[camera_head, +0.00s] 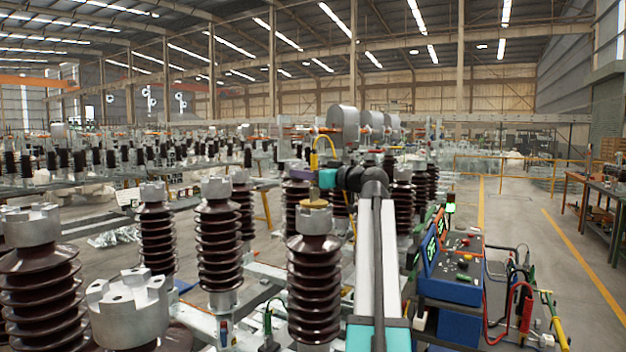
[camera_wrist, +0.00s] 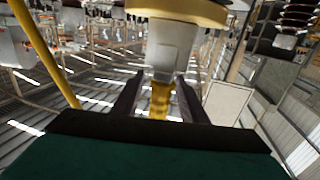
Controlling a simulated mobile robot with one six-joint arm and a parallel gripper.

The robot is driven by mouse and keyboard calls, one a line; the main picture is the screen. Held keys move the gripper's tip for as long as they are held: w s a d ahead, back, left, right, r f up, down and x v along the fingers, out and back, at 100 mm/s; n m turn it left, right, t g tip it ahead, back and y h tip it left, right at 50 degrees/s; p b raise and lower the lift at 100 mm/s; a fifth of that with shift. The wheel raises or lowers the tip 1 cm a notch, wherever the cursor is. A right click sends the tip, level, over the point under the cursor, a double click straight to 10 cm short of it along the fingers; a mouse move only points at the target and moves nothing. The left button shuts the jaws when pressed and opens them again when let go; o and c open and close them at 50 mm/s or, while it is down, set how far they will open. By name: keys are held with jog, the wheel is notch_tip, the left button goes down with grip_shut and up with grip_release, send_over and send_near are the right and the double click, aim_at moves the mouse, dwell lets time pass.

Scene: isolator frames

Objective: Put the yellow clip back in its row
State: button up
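My gripper (camera_wrist: 160,82) is at the top of the brown insulator (camera_head: 313,270) in the middle of the head view. In the wrist view its two dark fingers stand apart, around a yellow piece (camera_wrist: 160,100) that seems to be the yellow clip. Gaps show on both sides of it, so the fingers look open. The piece meets a pale tapered part (camera_wrist: 172,50) under a yellow disc (camera_wrist: 180,10). In the head view a gold cap (camera_head: 314,203) sits on the insulator, just below my gripper.
Other ribbed insulators stand close by, such as one at left (camera_head: 219,245). A blue test box (camera_head: 450,265) with leads is at right, near a red clamp (camera_head: 527,310) and a yellow-handled piece (camera_head: 557,322). Open floor (camera_head: 530,230) lies right of it.

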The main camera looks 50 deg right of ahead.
jog(key=shift+c, duration=0.4)
grip_shut()
jog(key=shift+r, duration=0.2)
jog(key=s+a+r+b, duration=0.1)
jog(key=s+r+b, duration=0.1)
jog(key=s, duration=0.6)
jog(key=s+r+b, duration=0.2)
jog(key=s, duration=0.6)
jog(key=shift+a+r+b, duration=0.3)
jog(key=shift+a+r, duration=0.05)
